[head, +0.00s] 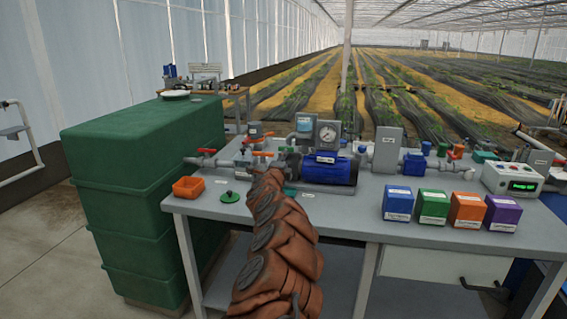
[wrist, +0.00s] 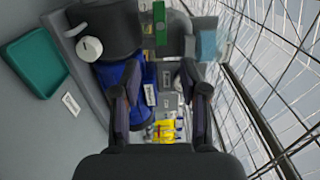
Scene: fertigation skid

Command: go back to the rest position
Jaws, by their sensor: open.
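My gripper (wrist: 160,72) shows in the wrist view with its two dark fingers spread apart and nothing between them. In the head view my brown-sleeved arm reaches forward over the front edge of the grey bench (head: 340,222), and its end is near the blue pump (head: 330,171). The fingers are hard to make out there. In the wrist view the blue pump (wrist: 117,78) lies beyond and left of the fingers, with a dark rounded body above it. I cannot tell whether the fingers touch anything.
A pressure gauge (head: 328,134), pipes and red-handled valves stand behind the pump. Blue (head: 397,204), green (head: 433,206), orange (head: 467,210) and purple (head: 502,213) boxes stand right. A green tank (head: 150,145) flanks the bench.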

